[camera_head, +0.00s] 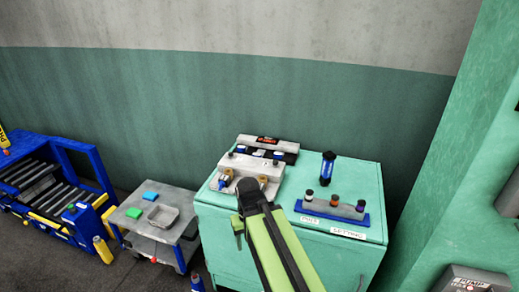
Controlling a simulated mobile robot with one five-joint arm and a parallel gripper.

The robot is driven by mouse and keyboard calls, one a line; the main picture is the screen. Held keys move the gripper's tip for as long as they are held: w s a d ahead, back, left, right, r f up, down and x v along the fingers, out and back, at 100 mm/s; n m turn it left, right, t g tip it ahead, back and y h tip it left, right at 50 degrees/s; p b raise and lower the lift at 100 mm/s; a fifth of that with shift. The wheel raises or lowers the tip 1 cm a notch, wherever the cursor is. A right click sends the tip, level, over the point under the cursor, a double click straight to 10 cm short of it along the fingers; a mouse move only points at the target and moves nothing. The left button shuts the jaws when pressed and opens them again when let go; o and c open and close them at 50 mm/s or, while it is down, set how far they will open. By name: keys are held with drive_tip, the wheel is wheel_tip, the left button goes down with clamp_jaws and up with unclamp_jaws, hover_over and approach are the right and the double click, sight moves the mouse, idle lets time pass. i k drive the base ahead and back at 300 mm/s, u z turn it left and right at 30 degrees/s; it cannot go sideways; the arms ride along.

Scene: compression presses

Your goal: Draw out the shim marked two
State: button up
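My green arm reaches up over the mint-green cabinet. Its dark end, with my gripper (247,192), is in front of the grey metal fixture (238,168) on the cabinet top. The fingers are too small and too covered by the arm to show whether they are open or hold anything. Behind the fixture is a dark block (268,148) with small white labels, too small to read. I cannot make out which piece is the shim marked two. My arm hides part of the fixture's front right.
On the cabinet's right, a blue rack (335,212) holds several small pieces, with a dark blue upright cylinder (327,168) behind it. A grey cart (150,217) with a tray stands left. A blue roller conveyor (60,185) is farther left. A green wall or column (455,160) stands right.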

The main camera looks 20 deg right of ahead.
sight(242, 148)
drive_tip(key=u, duration=0.8)
drive_tip(key=i, duration=1.25)
drive_tip(key=u, duration=0.4)
